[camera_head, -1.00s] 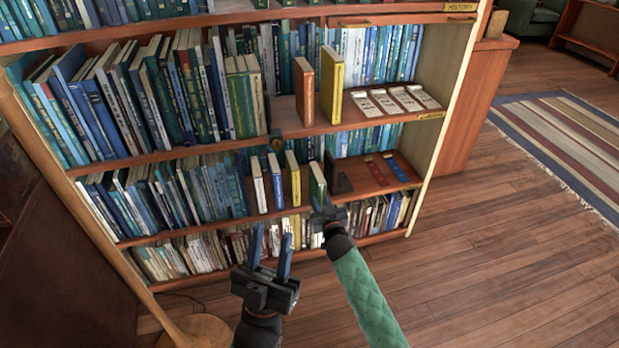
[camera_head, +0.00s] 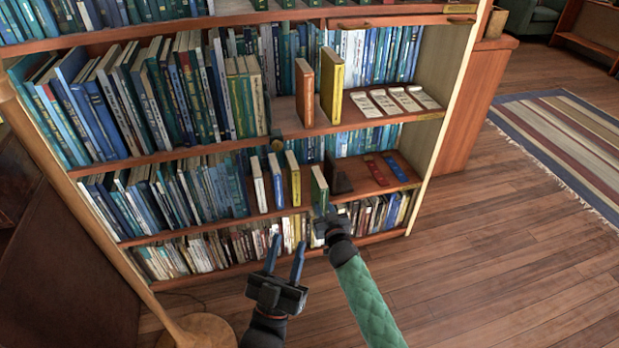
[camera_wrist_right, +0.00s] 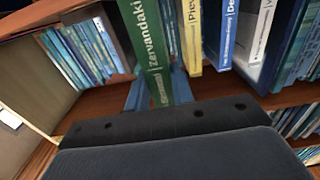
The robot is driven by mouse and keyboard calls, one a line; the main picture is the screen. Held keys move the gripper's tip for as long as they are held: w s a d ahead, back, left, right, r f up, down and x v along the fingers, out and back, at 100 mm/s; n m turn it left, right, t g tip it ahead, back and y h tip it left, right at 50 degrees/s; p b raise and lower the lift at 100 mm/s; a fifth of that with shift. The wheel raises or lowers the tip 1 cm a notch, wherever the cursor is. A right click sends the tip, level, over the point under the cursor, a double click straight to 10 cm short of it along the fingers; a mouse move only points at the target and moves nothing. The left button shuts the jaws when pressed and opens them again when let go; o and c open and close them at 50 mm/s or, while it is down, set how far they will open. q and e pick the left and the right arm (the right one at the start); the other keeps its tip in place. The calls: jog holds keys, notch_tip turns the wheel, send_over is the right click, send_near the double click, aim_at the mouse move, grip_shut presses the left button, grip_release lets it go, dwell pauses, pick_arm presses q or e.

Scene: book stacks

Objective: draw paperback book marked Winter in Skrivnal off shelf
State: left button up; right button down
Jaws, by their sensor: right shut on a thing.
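My right gripper (camera_head: 325,213) is shut on a slim green book (camera_head: 319,188) on the lower middle shelf (camera_head: 205,229). In the right wrist view, the green book (camera_wrist_right: 148,48) stands between my blue fingers, with "Zervandaki" in pale letters on its spine. I cannot read "Winter in Skrivnal" on any book. Just beside it stand a yellow book (camera_wrist_right: 190,35), a blue book (camera_wrist_right: 221,32) and a white book (camera_wrist_right: 256,42), their spines partly cut off. My left gripper (camera_head: 285,252) is open and empty, in front of the bookcase.
A dark block (camera_head: 339,180) stands right of the green book, with red and blue flat pieces (camera_head: 377,172) beyond it. The shelf above holds an orange book (camera_head: 304,92), a yellow book (camera_head: 331,85) and pale cards (camera_head: 390,101). A lamp base (camera_head: 204,331) stands lower left.

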jog(key=shift+s+d+r, duration=0.1)
jog(key=shift+s, duration=0.3)
jog(key=shift+s+d, duration=0.1)
jog(key=shift+s, duration=0.2)
jog(key=shift+s+d+p, duration=0.15)
jog(key=shift+s+p, duration=0.3)
jog(key=shift+s, duration=0.1)
pick_arm(q)
notch_tip(320, 180, down, 13)
jog(key=w+d+g+y, duration=0.1)
jog(key=w+g, duration=0.2)
jog(key=g, duration=0.1)
jog(key=shift+d+r+g, duration=0.15)
jog(key=shift+r+g, duration=0.05)
jog(key=shift+g, duration=0.1)
pick_arm(e)
jog(key=shift+s+d, duration=0.1)
jog(key=shift+s, duration=0.15)
